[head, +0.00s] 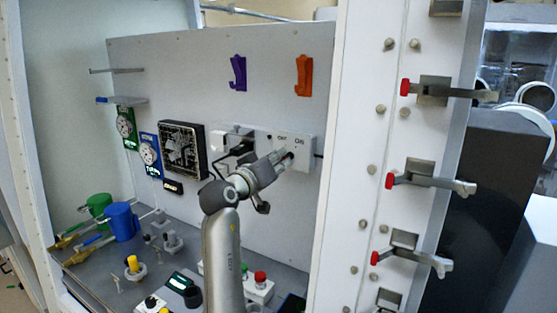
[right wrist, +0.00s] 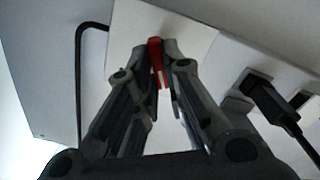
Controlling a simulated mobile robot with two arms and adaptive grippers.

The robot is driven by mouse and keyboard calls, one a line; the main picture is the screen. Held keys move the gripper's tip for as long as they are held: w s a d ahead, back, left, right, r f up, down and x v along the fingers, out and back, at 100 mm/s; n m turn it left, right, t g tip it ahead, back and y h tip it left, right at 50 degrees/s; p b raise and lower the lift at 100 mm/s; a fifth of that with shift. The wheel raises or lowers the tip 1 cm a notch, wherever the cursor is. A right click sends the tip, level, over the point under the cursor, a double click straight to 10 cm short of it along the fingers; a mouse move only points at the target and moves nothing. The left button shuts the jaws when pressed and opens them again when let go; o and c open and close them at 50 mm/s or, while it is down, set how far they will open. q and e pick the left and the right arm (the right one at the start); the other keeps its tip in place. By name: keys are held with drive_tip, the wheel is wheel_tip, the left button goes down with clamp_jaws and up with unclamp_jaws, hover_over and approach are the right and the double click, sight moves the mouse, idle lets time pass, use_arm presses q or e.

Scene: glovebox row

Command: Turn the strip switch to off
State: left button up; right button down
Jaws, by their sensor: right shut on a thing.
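The white power strip (head: 306,158) is fixed on the grey back panel, with OFF printed left and ON printed right on its face. In the head view my right gripper (head: 285,156) reaches up to the strip below these words and hides the switch. In the right wrist view the strip (right wrist: 128,32) lies ahead, and its red switch lever (right wrist: 161,78) stands between the fingertips. My right gripper (right wrist: 156,49) is shut on this red lever. Which word the lever points to cannot be told. My left gripper is not in view.
Purple (head: 238,73) and orange (head: 303,76) hooks hang above. A black-framed board (head: 181,150) is further left. The white door frame (head: 350,120) with red-tipped latches (head: 432,181) stands close on the right.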

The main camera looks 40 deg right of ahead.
drive_tip(key=shift+r, duration=0.1)
drive_tip(key=c, duration=1.5)
unclamp_jaws()
drive_tip(key=shift+d, duration=0.1)
wheel_tip(320, 180, up, 10)
drive_tip(key=shift+f, duration=0.1)
